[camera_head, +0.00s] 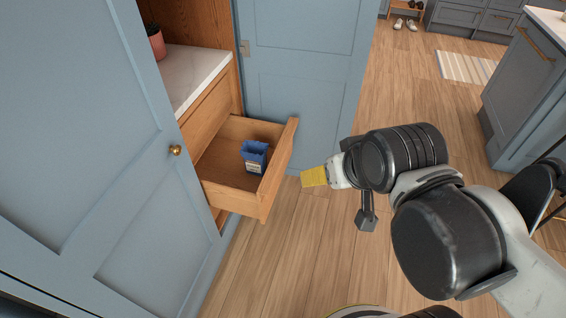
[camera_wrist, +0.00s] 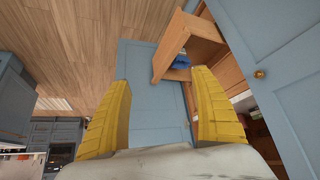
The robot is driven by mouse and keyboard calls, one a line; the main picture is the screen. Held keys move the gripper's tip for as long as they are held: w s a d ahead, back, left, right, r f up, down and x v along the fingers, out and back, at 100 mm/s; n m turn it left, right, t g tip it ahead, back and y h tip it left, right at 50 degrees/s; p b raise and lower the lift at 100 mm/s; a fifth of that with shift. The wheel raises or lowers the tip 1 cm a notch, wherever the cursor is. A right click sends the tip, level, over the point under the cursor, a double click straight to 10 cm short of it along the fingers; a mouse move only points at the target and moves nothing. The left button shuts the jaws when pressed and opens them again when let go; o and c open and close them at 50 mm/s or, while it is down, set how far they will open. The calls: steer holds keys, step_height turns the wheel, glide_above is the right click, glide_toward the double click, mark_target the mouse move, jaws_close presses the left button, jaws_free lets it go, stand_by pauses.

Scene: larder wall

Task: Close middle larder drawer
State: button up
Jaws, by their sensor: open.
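The wooden larder drawer (camera_head: 268,192) is pulled out from the cabinet in the head view. A blue box (camera_head: 255,156) stands inside it. In the wrist view the drawer (camera_wrist: 172,50) shows at the upper middle, tilted, with the blue box (camera_wrist: 181,62) partly hidden behind its wall. My gripper (camera_head: 314,177) is to the right of the drawer front in the head view, apart from it. Its yellow fingers (camera_wrist: 160,110) are spread wide in the wrist view, with nothing held between them.
A blue larder door (camera_head: 110,170) with a brass knob (camera_head: 175,150) stands open at left. Another blue door (camera_head: 300,75) stands behind the drawer. A pale shelf (camera_head: 190,75) with a potted plant (camera_head: 156,42) is above. Wooden floor (camera_head: 300,255) in front is clear.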

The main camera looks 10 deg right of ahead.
steer(key=w, duration=0.1)
steer(key=w+r, duration=0.1)
steer(key=w, duration=0.1)
steer(key=shift+d+r, duration=0.1)
steer(key=c, duration=1.1)
steer(key=shift+m, duration=0.6)
steer(key=w, duration=0.2)
steer(key=w+p, duration=0.1)
steer(key=w, duration=0.3)
steer(key=shift+w+d+r, duration=0.2)
steer(key=shift+d+r, duration=0.05)
jaws_close()
steer(key=w+d+f+m+y+p, duration=0.1)
steer(key=w+d+f+p, duration=0.15)
steer(key=w+f, duration=0.6)
steer(key=w+d+f+m+y+p, duration=0.1)
steer(key=w+d+f, duration=0.3)
steer(key=w, duration=0.7)
steer(key=w+d+f+m, duration=0.2)
steer(key=w+f, duration=0.1)
steer(key=f, duration=1.3)
steer(key=w+a+f+b, duration=0.4)
steer(key=w+a+f, duration=0.2)
steer(key=w+f, duration=0.1)
steer(key=shift+w+f+y+b, duration=0.15)
steer(key=shift+w+y+b, duration=0.15)
steer(key=shift+w+b, duration=0.1)
